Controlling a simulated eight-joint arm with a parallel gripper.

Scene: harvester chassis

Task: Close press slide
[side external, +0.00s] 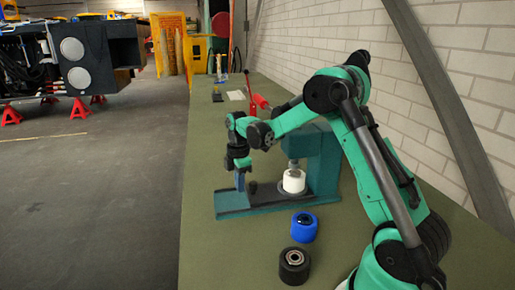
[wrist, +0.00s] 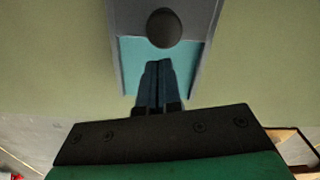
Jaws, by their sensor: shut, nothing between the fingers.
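The teal press (side external: 322,160) stands on the green bench with a long low base. Its slide (side external: 236,202) reaches out of the base towards the left. A dark round knob (side external: 253,187) sits on the slide, left of a white cylinder (side external: 294,182) under the press head. My gripper (side external: 240,188) points down at the slide's outer end, just left of the knob. In the wrist view the fingers of my gripper (wrist: 158,64) are shut together and empty, close to the knob (wrist: 164,28). I cannot tell whether they touch it.
A blue roller (side external: 304,227) and a black roller (side external: 295,265) stand on the bench (side external: 215,250) in front of the press. A red-handled tool (side external: 260,101) is behind the press. A brick wall runs along the right side. The bench's left edge is close to the slide's end.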

